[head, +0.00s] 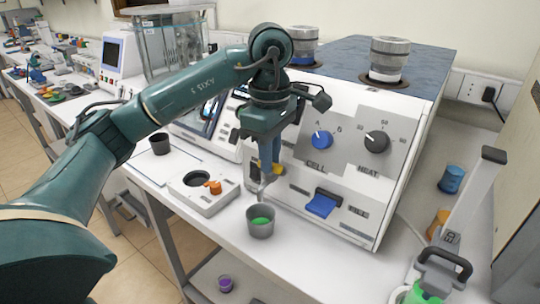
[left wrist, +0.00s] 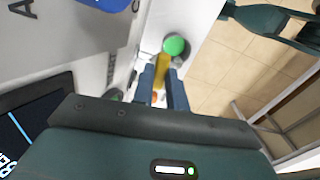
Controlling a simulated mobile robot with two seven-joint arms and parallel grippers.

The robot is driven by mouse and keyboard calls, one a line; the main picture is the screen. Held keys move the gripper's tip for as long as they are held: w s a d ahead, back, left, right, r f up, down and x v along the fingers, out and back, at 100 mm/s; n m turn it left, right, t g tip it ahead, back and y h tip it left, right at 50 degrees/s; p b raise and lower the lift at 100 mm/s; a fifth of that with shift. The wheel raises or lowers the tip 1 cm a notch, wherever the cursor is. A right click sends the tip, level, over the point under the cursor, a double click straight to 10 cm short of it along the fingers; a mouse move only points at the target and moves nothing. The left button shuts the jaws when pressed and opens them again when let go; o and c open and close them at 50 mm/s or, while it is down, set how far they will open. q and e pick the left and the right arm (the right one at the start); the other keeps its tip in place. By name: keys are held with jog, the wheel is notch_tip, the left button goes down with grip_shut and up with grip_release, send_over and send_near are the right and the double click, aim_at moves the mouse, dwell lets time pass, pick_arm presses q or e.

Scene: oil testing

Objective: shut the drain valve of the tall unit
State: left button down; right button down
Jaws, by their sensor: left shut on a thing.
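The tall white unit (head: 340,185) stands on the bench, with a blue CELL knob (head: 322,140), a black HEAT knob (head: 376,142) and a blue FILL lever (head: 323,204) on its front. Its yellow drain valve handle (head: 279,169) is low on the left of that front, partly hidden by my fingers. My left gripper (head: 268,167) reaches down and is shut on the handle, which shows between the blue fingers in the left wrist view (left wrist: 162,65). A grey cup (head: 260,229) with green in it stands below the metal spout. My right gripper is not in view.
A white block (head: 226,199) with a round well and an orange piece sits left of the cup. A dark cup (head: 160,144) stands farther left. A grey long-handled device (head: 450,225) with a green part is at the right. The bench's front edge is close to the cup.

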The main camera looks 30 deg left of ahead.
pick_arm(q)
jog(key=shift+m, duration=0.6)
jog(key=c, duration=1.4)
grip_release()
